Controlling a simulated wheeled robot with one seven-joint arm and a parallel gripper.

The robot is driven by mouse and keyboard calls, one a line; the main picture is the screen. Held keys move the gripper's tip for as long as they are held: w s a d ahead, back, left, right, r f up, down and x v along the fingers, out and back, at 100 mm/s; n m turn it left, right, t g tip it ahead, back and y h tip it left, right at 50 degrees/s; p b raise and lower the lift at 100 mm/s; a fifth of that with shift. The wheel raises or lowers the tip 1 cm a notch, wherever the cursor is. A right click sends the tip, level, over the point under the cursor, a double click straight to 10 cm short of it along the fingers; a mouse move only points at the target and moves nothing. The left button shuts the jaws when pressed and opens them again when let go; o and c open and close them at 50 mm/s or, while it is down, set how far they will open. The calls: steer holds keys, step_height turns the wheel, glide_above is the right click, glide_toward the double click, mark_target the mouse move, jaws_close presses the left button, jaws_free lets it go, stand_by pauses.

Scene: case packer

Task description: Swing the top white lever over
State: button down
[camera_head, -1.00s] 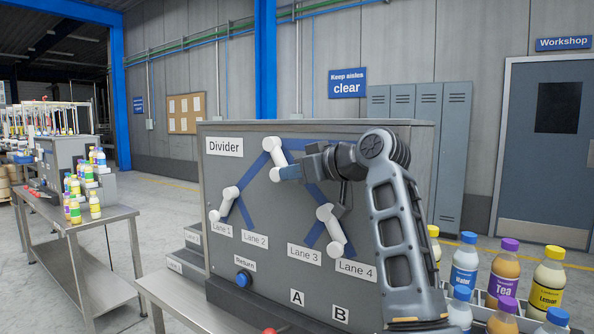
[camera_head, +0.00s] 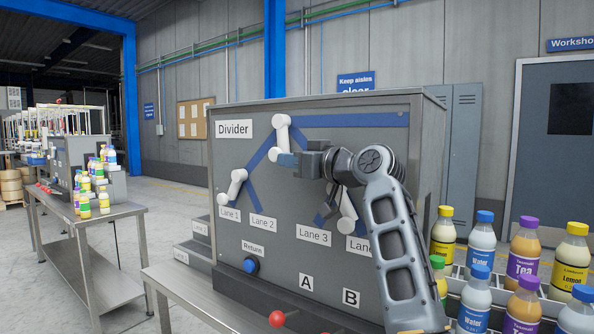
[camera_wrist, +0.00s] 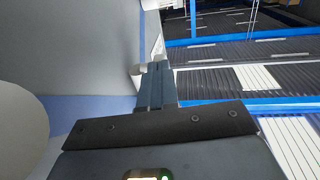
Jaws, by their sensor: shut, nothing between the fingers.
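The top white lever (camera_head: 281,135) is on the grey divider panel (camera_head: 262,285), near its top where the blue lines meet. It hangs down almost upright, its lower end slightly left of its upper end. My gripper (camera_head: 288,160) is shut and empty, its tip reaching in from the right at the lever's lower end.
A lower-left white lever (camera_head: 233,185) and a lower-right one (camera_head: 347,212), partly behind my arm, are on the same panel. Bottles (camera_head: 525,248) stand at the right.

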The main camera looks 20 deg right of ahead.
steer(key=shift+w+a+f+b, duration=0.25)
steer(key=shift+w+a, duration=0.3)
steer(key=shift+w, duration=0.25)
steer(key=shift+w+a+f+b, duration=0.25)
steer(key=shift+w+a, duration=0.35)
steer(key=shift+w, duration=0.15)
steer(key=shift+w+a+f+b, duration=0.25)
steer(key=shift+w+a, duration=0.3)
steer(key=shift+w, duration=0.25)
steer(key=shift+a, duration=0.1)
